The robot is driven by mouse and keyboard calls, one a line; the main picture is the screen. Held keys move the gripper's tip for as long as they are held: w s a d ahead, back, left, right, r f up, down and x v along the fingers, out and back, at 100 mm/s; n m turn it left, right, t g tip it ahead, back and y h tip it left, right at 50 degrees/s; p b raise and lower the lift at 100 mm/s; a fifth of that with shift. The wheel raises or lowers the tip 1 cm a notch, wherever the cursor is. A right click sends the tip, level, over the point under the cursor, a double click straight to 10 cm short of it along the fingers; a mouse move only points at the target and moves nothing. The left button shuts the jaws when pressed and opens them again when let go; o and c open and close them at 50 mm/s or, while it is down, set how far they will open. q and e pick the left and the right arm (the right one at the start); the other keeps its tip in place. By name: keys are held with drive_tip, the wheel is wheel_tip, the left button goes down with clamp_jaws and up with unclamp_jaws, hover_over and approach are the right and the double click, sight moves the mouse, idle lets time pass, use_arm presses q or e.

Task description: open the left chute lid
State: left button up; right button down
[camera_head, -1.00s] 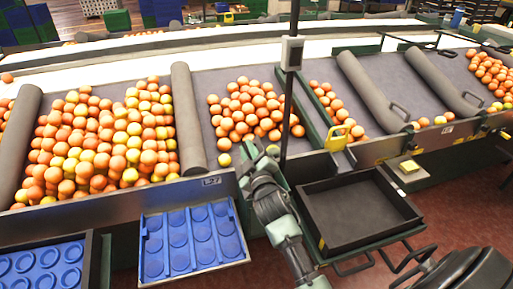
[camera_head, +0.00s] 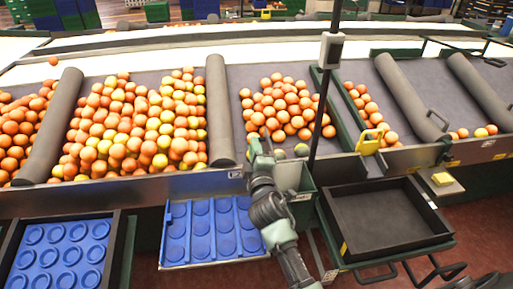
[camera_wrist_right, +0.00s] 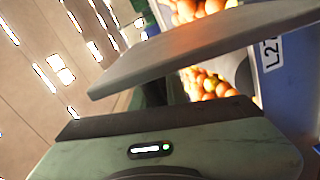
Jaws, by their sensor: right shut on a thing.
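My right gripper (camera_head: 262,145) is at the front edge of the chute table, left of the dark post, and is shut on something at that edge. It covers most of what it holds, which seems to be the left chute lid. A pale panel (camera_head: 288,177) shows just right of the gripper, above a green-sided box. I cannot tell how far the lid is open. In the right wrist view a grey slab (camera_wrist_right: 200,50) slants across above the green gripper body, with the label L27 (camera_wrist_right: 271,52) behind it. My left gripper is not in view.
Piles of oranges (camera_head: 135,125) lie between grey rollers (camera_head: 220,110). Blue dimpled trays (camera_head: 62,257) stand in front at left. A black empty tray (camera_head: 385,215) stands at front right. A dark post (camera_head: 323,95) rises close right of the gripper.

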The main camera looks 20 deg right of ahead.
drive_tip(key=shift+f, duration=0.15)
drive_tip(key=c, duration=1.5)
unclamp_jaws()
drive_tip(key=shift+o, duration=0.2)
drive_tip(key=shift+s, duration=0.15)
drive_tip(key=b+v, duration=0.1)
drive_tip(key=v, duration=0.6)
drive_tip(key=shift+s, duration=0.3)
drive_tip(key=shift+a, duration=0.1)
